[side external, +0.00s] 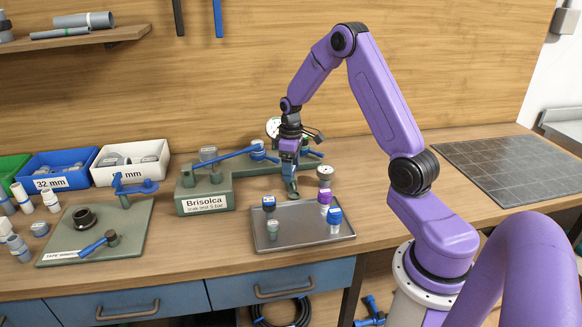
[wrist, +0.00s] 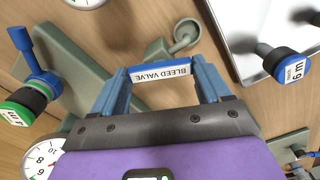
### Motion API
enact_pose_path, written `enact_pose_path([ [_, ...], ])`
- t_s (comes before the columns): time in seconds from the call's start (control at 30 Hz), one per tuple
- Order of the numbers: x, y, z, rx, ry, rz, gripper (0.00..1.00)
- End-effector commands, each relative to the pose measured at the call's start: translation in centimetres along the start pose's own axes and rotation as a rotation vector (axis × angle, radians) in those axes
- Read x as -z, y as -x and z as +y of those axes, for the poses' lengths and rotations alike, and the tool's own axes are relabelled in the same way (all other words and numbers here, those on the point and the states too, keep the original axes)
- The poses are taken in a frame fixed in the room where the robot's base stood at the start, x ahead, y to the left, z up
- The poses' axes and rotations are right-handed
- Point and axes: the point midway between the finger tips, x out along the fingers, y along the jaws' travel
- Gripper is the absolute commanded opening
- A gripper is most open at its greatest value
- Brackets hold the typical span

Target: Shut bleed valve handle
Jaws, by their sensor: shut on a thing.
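The bleed valve handle (wrist: 160,73) is a blue bar with a white "BLEED VALVE" label, seen in the wrist view. My gripper (wrist: 163,82) is shut on it, with a blue finger at each end of the label. A grey-green elbow with a round cup end (wrist: 187,36) sticks out just beyond the handle. In the side view my gripper (side external: 289,158) points down at the front of the green manifold (side external: 187,190), hiding the handle there. The valve body under the handle is hidden, so its turn angle cannot be told.
A long blue lever (side external: 230,157) spans the manifold's left part. A pressure gauge (side external: 273,125) stands behind my gripper. A grey tray (side external: 300,240) with several capped fittings lies in front. A green board (side external: 75,245) with parts is at left. A dark grid mat (side external: 510,165) lies clear at right.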

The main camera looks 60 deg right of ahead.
Motion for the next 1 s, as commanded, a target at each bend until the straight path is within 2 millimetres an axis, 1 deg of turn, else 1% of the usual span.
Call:
enact_pose_path([
  [0.7, -0.02, 0.1, -0.01, 0.0, -0.68, -0.001, 0.46],
  [1.0, -0.01, 0.12, 0.0, 0.0, -0.927, -0.001, 0.46],
])
